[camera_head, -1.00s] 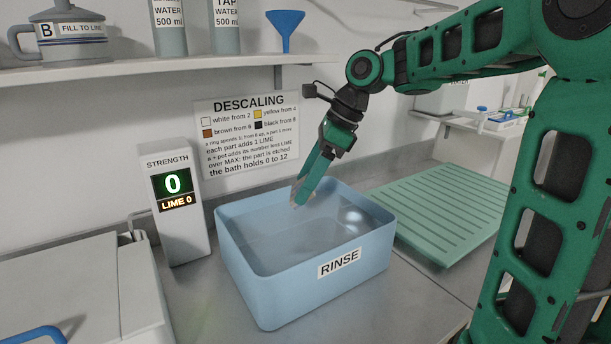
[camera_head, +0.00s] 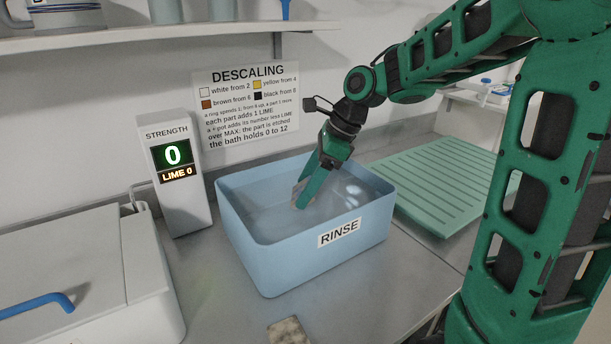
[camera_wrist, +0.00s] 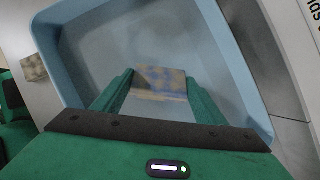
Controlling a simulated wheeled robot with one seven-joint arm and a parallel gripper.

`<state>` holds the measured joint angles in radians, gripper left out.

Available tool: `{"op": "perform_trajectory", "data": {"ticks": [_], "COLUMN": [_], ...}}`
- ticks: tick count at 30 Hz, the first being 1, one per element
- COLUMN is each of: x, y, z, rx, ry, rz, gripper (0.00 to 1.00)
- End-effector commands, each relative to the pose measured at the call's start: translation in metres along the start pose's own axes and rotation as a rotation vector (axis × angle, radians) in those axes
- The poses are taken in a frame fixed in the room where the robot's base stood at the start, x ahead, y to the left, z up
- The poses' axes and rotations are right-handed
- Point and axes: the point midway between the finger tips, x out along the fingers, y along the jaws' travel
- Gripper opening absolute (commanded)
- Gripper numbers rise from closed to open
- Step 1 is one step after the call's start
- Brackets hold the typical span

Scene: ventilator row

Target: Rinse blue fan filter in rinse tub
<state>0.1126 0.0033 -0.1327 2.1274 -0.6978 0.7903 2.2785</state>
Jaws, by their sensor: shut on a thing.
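The light blue rinse tub (camera_head: 300,262), labelled RINSE, stands on the metal counter with clear water (camera_head: 265,222) in it. My gripper (camera_head: 299,202) points down into the tub, its fingertips at or in the water. In the wrist view my gripper (camera_wrist: 160,90) is shut on the blue fan filter (camera_wrist: 162,78), which shows as a flat piece mottled blue and tan between the two green fingers. In the head view the filter is hidden by the fingers and tub. The tub's walls (camera_wrist: 240,85) surround it in the wrist view.
A green ribbed drain mat (camera_head: 425,180) lies right of the tub. A STRENGTH display (camera_head: 175,180) reading 0 and LIME 0 stands to the left. A lidded white box with a blue handle (camera_head: 38,304) is at front left. A small mottled tan piece (camera_head: 288,331) lies in front.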

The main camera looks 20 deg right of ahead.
Motion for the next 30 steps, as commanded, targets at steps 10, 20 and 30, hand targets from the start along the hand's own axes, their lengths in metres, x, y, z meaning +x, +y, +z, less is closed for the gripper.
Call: {"op": "perform_trajectory", "data": {"ticks": [10, 20, 30], "x": [0.027, 0.048, 0.055], "y": [0.0, 0.0, -0.001], "z": [-0.014, -0.026, -0.03], "rx": [0.002, 0.003, 0.002], "ry": [0.0, 0.0, 0.0], "rz": [0.001, 0.0, -0.002], "gripper": [0.44, 0.44, 0.44]}}
